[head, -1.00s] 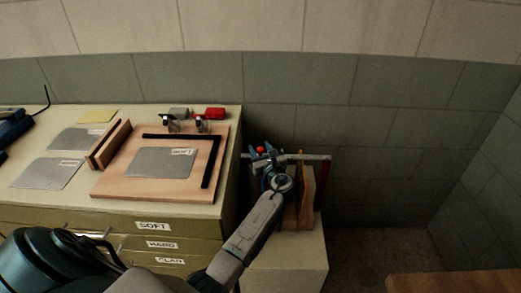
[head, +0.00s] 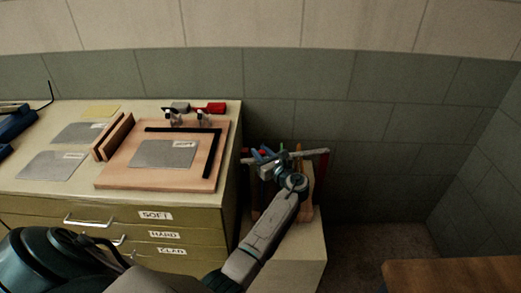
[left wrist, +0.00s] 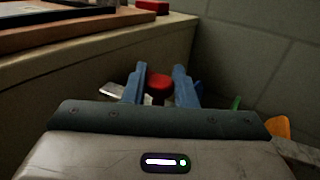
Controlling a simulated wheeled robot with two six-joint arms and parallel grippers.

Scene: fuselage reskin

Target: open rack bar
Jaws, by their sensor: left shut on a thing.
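The rack bar (head: 312,153) is a thin pale bar running across the top of a small rack, beyond the right end of the drawer cabinet. My left gripper (head: 262,157) is at the bar's left half, reaching in from the front. In the left wrist view its two blue fingers (left wrist: 160,88) stand on either side of a red knob (left wrist: 158,84), and the gripper is shut on it. Pale pieces of the bar seem to show at either side of the fingers. The gripper and wrist hide part of the bar. My right gripper is not in view.
The rack stands on a pale cabinet (head: 292,250) with upright orange, green and blue items. The drawer cabinet (head: 232,150) on the left carries a wooden board (head: 118,180), metal sheets and red and grey clamps. A tiled wall is close behind. A wooden surface (head: 455,275) is at lower right.

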